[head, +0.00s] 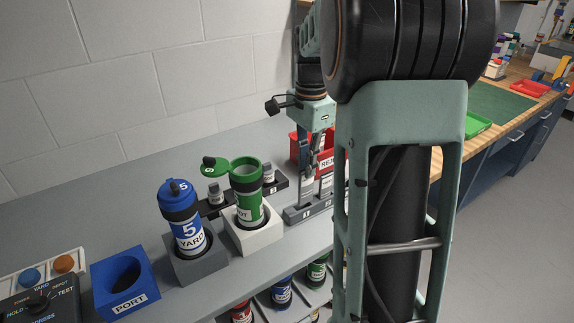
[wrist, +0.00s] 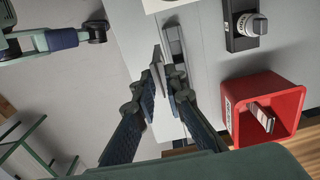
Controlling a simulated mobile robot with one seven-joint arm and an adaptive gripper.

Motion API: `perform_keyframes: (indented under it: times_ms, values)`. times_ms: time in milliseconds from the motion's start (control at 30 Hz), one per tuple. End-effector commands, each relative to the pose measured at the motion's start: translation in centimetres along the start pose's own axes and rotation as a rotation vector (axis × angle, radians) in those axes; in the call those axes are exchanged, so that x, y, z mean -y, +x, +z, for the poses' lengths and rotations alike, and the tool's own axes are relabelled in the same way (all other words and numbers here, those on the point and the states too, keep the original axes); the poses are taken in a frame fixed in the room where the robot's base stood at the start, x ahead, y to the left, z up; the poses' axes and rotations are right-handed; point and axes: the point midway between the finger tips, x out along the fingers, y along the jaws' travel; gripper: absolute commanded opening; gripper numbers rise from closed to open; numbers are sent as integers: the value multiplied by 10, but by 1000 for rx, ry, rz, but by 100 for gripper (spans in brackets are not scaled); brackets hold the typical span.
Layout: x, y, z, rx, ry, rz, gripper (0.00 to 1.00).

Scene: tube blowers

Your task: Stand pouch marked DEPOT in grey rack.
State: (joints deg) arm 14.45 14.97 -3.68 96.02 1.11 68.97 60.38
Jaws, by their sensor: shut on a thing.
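My gripper (head: 307,168) is low over the grey rack (head: 300,213), at the rack's back side. In the wrist view my gripper (wrist: 166,77) is shut on a thin grey pouch (wrist: 157,58), seen nearly edge-on between the fingertips. The grey rack (wrist: 175,42) lies just beside it in that view. I cannot read the pouch's mark, and cannot tell whether its lower end is inside a slot. My arm hides the rack's right part in the head view.
A red bin (wrist: 232,89) with a pale item inside stands close to the rack. Left of the rack are an open green canister (head: 249,207) in a white block (head: 252,238) and a blue canister (head: 184,211) in a grey block. A blue PORT holder (head: 104,285) stands farther left.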

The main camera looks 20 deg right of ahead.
Motion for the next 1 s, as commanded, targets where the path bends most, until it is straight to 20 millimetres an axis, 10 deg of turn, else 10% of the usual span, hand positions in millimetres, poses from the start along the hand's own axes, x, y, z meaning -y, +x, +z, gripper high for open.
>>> perform_keyframes:
  times_ms: [667,1000]
  values:
    - [33,76,-18,1,0,3,0]
    - [33,80,-18,0,0,2,0]
